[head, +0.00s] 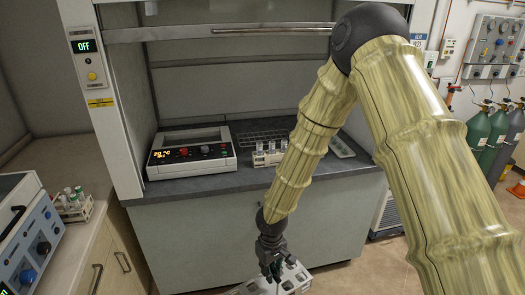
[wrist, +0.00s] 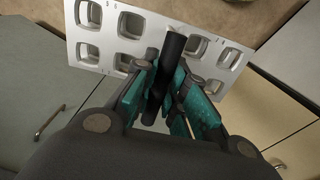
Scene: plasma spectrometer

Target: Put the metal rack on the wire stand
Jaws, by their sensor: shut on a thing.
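The metal rack (head: 293,277) is a silver plate with square holes, low at the bottom of the head view in front of the bench. It fills the top of the wrist view (wrist: 108,38), tilted there. My gripper (head: 274,268) is shut on it, with teal finger pads around a dark bar (wrist: 172,48) in the wrist view. The exact contact is partly hidden by the fingers. The wire stand (head: 259,137) is a low dark wire grid on the hood's bench, at the back, right of the hotplate-like device. My arm hides part of its right side.
A white device (head: 191,155) with a lit display stands on the hood bench (head: 220,184). A vial rack (head: 267,157) stands in front of the wire stand. A pale tray (head: 341,147) lies right of my arm. The raised hood sash (head: 220,30) spans above.

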